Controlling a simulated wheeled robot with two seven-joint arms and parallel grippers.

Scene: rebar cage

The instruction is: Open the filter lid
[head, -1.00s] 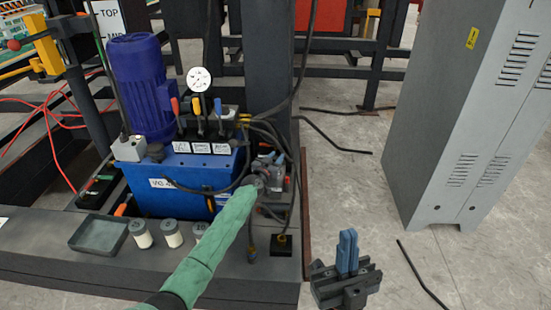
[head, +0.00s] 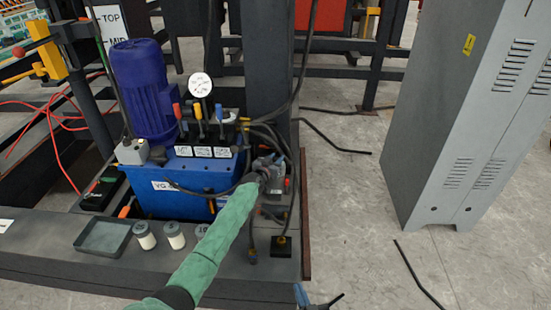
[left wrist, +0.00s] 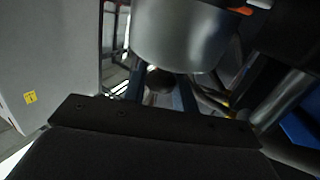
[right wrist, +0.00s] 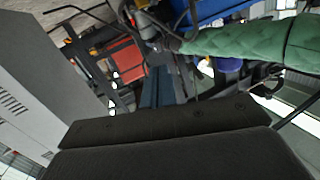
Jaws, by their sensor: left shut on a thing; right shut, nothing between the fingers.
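My left gripper (head: 280,160) is at the right end of the blue hydraulic unit (head: 185,185), in front of the hoses. In the left wrist view its blue fingers stand on either side of a dark round knob (left wrist: 159,80) and are shut on it. A large silver cylinder (left wrist: 180,35) is just above the knob in that view. I cannot tell for certain which part is the filter lid; the left gripper and sleeve cover this area in the head view. My right gripper (right wrist: 158,82) is shut and empty; only its tip (head: 302,296) shows at the head view's bottom edge.
Hoses (head: 270,130) crowd around the left gripper. A shallow grey tray (head: 84,249) and small white jars (head: 145,236) stand on the dark base. A grey cabinet (head: 440,120) stands at right. The floor between is mostly clear, with thin dark rods (head: 420,273).

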